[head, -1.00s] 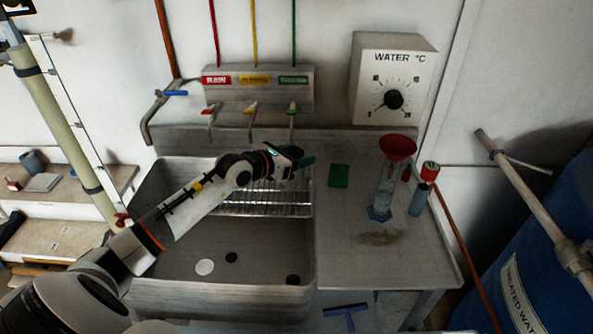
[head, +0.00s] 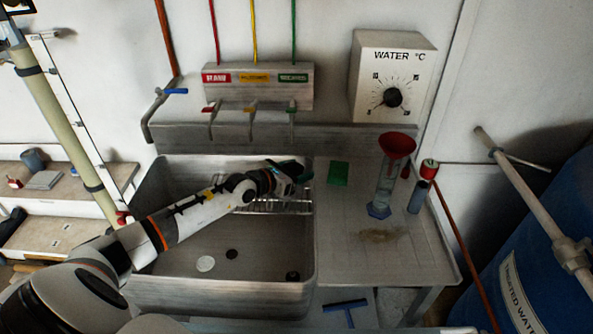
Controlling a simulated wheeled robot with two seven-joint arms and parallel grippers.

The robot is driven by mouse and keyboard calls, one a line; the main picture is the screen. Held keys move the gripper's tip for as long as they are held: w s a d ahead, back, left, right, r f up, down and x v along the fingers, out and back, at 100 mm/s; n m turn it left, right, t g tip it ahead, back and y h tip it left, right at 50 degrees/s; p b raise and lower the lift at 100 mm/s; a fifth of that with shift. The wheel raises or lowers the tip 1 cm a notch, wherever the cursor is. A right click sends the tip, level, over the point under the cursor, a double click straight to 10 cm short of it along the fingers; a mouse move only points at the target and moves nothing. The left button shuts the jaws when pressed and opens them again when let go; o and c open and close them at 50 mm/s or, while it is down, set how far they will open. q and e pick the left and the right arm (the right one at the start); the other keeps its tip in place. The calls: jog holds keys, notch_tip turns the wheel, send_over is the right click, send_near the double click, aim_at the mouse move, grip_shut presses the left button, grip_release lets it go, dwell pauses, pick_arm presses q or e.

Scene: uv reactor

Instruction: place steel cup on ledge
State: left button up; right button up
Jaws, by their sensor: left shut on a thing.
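My left gripper (head: 293,170) is over the back right of the sink, above the wire rack. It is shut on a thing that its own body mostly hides. This is likely the steel cup, as no cup stands out anywhere else. The steel ledge (head: 225,138) runs along the back of the sink under the taps. The gripper is in front of and below its right part, apart from it as far as I can tell. My right gripper is not in view.
The sink (head: 210,293) holds a wire rack (head: 272,207). On the drainboard (head: 400,270) are a green pad (head: 338,173), a cylinder (head: 384,190) with a red funnel (head: 397,145), and a red-capped bottle (head: 418,197). Three taps (head: 251,120) hang above the ledge.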

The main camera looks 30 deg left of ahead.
pick_arm(q)
jog(key=o, duration=1.1)
jog(key=shift+f, duration=0.15)
jog(key=shift+s+r, duration=0.15)
jog(key=shift+r, duration=0.05)
jog(key=v, duration=1.1)
jog(key=shift+s+a, duration=0.2)
jog(key=shift+s, duration=0.15)
jog(key=shift+r, duration=0.1)
